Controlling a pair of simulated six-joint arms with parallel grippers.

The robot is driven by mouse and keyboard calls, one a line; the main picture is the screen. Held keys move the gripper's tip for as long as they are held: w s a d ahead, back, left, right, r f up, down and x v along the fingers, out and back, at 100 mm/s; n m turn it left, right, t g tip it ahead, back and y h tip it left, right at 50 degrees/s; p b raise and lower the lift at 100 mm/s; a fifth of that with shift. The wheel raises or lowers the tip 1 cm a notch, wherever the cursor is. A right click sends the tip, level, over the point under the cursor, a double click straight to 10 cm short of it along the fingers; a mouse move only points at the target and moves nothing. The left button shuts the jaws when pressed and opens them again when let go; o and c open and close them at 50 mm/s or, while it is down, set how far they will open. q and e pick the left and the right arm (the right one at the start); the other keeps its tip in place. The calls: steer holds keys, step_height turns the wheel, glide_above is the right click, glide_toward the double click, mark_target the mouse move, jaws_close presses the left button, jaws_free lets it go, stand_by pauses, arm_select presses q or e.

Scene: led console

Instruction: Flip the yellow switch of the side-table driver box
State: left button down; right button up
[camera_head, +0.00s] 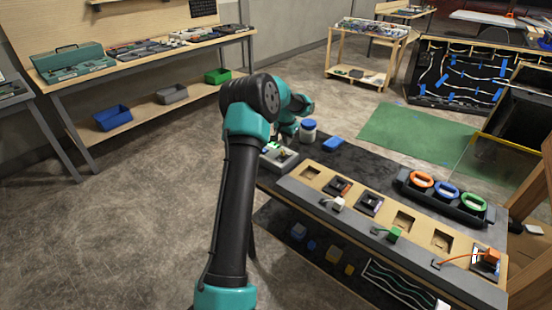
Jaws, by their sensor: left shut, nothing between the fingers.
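The grey driver box (280,158) sits at the far left end of the dark table. Green shows on its top, and a small yellowish spot that may be the switch is close to my gripper. My left gripper (287,144) is just over the box, small and partly hidden behind my own arm. It is shut and holds nothing. I cannot tell whether its fingertips touch the switch. My right gripper is not in view.
A blue-lidded jar (308,131) and a blue block (333,144) stand beside the box. A wooden-topped console (385,218) with several sockets and cabled plugs runs along the table. A black holder (430,198) carries orange, blue and green rings.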

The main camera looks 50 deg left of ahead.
arm_select(q)
steer(key=r, duration=0.4)
steer(key=shift+w+r, duration=0.25)
steer(key=shift+r, duration=0.05)
steer(key=shift+f, duration=0.1)
stand_by(0.4)
